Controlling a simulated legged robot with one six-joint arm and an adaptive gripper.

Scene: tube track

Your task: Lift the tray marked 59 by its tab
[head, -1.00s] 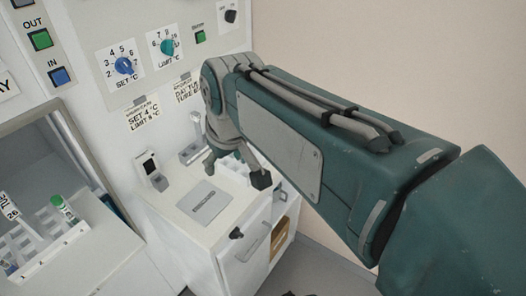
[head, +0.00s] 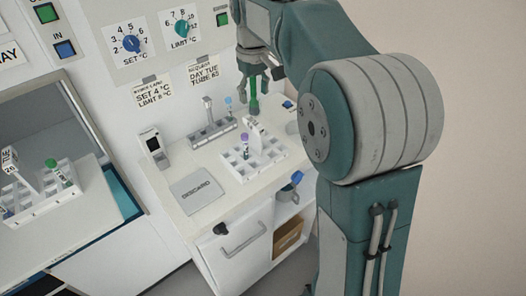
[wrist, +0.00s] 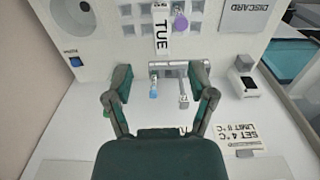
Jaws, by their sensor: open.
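A white tray (head: 240,174) with square holes and an upright tab (head: 256,131) stands on the white counter; a purple-capped tube (head: 244,143) sits in it. In the wrist view its tab (wrist: 162,30) reads "TUE" at the top of the picture, beside the purple cap (wrist: 181,22). I cannot read 59 anywhere. Another white tray (head: 38,201), whose tab is marked 26 (head: 9,162), stands at the far left with a green-capped tube. My gripper (head: 256,84) is open and empty above the back of the counter; its spread fingers also show in the wrist view (wrist: 160,80).
A metal holder (head: 212,133) with a blue-capped tube (head: 229,104) stands behind the tray. A small device (head: 154,146) and a grey DISCARD plate (head: 196,190) are to the left. The panel wall with dials rises close behind.

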